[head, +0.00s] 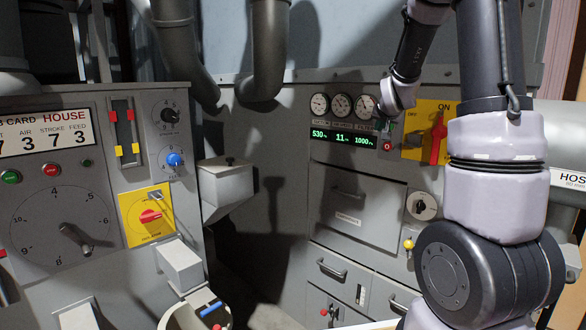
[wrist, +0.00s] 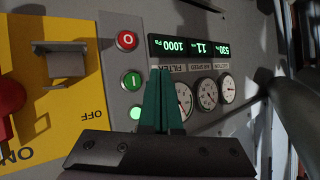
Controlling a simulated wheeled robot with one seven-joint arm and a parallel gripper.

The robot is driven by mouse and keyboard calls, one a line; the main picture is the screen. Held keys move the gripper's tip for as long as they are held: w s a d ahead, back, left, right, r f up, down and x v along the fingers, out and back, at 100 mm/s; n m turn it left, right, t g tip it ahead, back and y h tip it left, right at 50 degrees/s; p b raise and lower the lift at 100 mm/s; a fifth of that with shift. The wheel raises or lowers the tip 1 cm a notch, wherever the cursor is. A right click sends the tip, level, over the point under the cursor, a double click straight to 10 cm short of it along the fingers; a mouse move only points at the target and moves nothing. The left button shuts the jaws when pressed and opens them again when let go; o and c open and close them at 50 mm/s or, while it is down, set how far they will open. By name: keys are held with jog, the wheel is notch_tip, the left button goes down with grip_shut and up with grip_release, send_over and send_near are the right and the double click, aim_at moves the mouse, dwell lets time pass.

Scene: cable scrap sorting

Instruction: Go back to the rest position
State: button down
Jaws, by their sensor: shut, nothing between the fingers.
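My gripper (wrist: 163,75) shows in the wrist view with its two green fingers together and nothing between them. Its tips are in front of the panel, just right of the red O button (wrist: 127,41) and the green I button (wrist: 133,80), below the digital display (wrist: 195,48). I cannot tell whether the tips touch the panel. A small green lamp (wrist: 136,112) by the buttons is lit. In the head view my arm reaches down to the panel beside the gauges, and the fingers are too small to make out clearly.
Round gauges (head: 342,105) sit above the lit display (head: 345,138). A yellow plate with a red rotary switch (head: 438,138) is right of my gripper. A control cabinet (head: 70,210) stands at the left, with a grey hopper (head: 226,188) beside it. Thick pipes (head: 268,45) hang above.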

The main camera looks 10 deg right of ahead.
jog(key=s+a+r+g+y, duration=0.1)
jog(key=s+a, duration=0.4)
jog(key=s, duration=0.6)
jog(key=s+a+r+n+g+y, duration=0.1)
jog(key=s+a, duration=0.5)
jog(key=s, duration=0.6)
jog(key=s+a+r+g+y, duration=0.2)
jog(key=s+a, duration=0.4)
jog(key=s, duration=0.5)
jog(key=shift+s+r+n+g+y, duration=0.3)
jog(key=shift+s+r+y, duration=0.05)
jog(key=shift+r+y, duration=0.15)
jog(key=shift+d, duration=0.1)
dwell(4.0)
